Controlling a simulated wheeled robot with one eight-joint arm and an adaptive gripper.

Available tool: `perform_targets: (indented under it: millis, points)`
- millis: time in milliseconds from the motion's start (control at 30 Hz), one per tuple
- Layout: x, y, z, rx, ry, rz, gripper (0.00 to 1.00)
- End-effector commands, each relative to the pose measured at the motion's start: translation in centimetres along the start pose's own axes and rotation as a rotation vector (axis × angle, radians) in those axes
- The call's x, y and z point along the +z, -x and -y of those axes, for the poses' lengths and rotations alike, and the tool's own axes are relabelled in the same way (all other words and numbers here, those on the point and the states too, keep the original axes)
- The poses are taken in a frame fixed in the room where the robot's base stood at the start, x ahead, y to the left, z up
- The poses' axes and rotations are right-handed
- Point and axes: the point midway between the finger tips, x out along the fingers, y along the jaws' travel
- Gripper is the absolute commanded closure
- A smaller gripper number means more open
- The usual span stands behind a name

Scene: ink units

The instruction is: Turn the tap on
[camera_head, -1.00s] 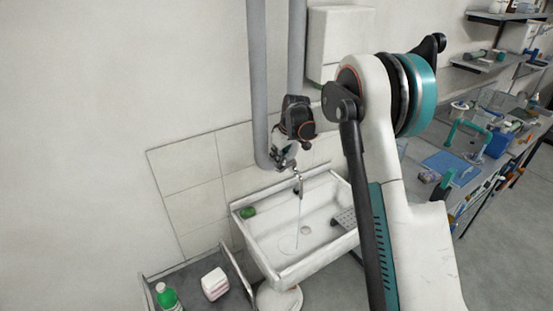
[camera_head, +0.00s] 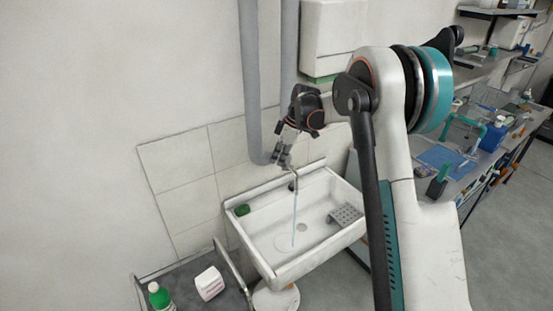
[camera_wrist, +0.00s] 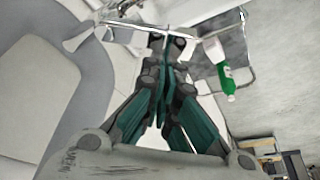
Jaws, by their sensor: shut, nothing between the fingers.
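The metal tap (camera_head: 294,184) stands at the back of the white sink (camera_head: 272,272). A thin bluish stream of water (camera_head: 295,218) falls from it into the basin. My gripper (camera_head: 284,160) is right above the tap in the head view, pointing down. In the wrist view my gripper (camera_wrist: 166,42) is shut and empty, with its fingertips close to shiny metal tap parts (camera_wrist: 118,24). Whether the fingers touch the tap is unclear.
Grey pipes (camera_head: 262,90) run down the wall close behind my gripper. A green sponge (camera_head: 242,210) lies on the sink's left side. A cluttered bench (camera_head: 485,150) is at right.

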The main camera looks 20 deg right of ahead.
Motion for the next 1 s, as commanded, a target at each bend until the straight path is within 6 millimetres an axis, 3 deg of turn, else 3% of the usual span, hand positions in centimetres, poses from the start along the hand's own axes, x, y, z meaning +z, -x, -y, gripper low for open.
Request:
perform_targets:
  millis: [667, 1000]
  points:
    - [0.2, 0.1, 0.1, 0.000, -0.002, 0.001, 1.00]
    - [0.4, 0.1, 1.2, 0.000, -0.002, 0.000, 1.00]
